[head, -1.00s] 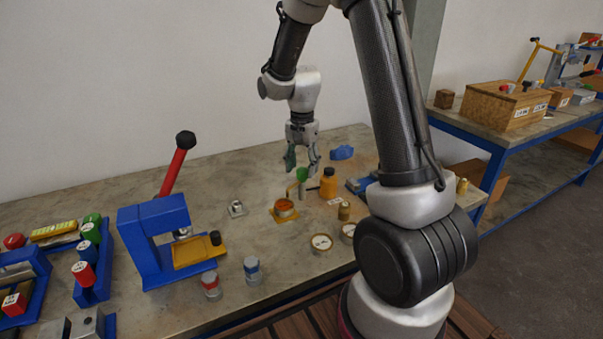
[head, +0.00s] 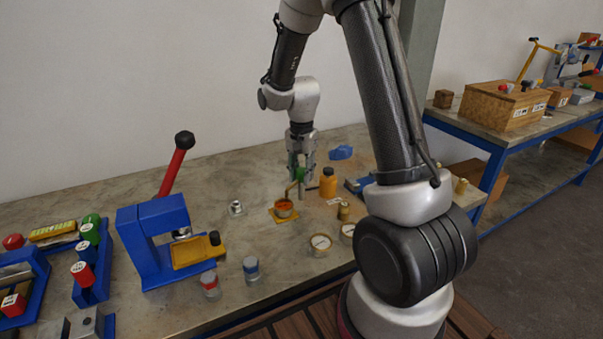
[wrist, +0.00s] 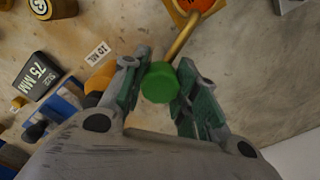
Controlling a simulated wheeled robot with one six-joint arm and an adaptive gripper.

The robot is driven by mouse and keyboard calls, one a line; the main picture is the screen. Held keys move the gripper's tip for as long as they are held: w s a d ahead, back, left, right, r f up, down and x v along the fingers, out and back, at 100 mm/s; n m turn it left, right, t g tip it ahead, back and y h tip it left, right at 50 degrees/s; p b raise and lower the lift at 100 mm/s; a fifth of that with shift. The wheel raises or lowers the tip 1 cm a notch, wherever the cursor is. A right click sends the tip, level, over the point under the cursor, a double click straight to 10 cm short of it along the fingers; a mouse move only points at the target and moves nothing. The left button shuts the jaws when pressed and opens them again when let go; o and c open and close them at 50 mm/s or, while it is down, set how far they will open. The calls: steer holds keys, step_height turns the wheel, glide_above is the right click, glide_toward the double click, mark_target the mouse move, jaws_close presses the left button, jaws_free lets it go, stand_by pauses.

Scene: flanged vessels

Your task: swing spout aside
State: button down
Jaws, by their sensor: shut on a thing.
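The spout shows in the wrist view as a brass tube (wrist: 184,38) running from a green-capped post (wrist: 160,84) to an orange-filled cup (wrist: 198,4). In the head view the green cap (head: 300,174) is partly hidden by my fingers, and the spout reaches over the cup (head: 284,208) on its yellow base. My gripper (head: 302,177) points down and is shut on the green cap, with one finger on each side of it (wrist: 162,76).
An orange bottle (head: 328,183) stands just right of the post. A blue lump (head: 341,152) lies behind it. Two round gauges, one of them a white dial (head: 320,243), sit in front. A blue press (head: 150,240) with a red lever stands left. The bench behind the cup is clear.

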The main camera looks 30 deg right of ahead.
steer(key=m, duration=0.4)
steer(key=shift+m, duration=0.3)
steer(key=m, duration=0.3)
steer(key=shift+m, duration=0.4)
steer(key=m, duration=0.4)
steer(key=shift+m, duration=2.1)
steer(key=c, duration=1.1)
jaws_free()
steer(key=shift+o, duration=0.2)
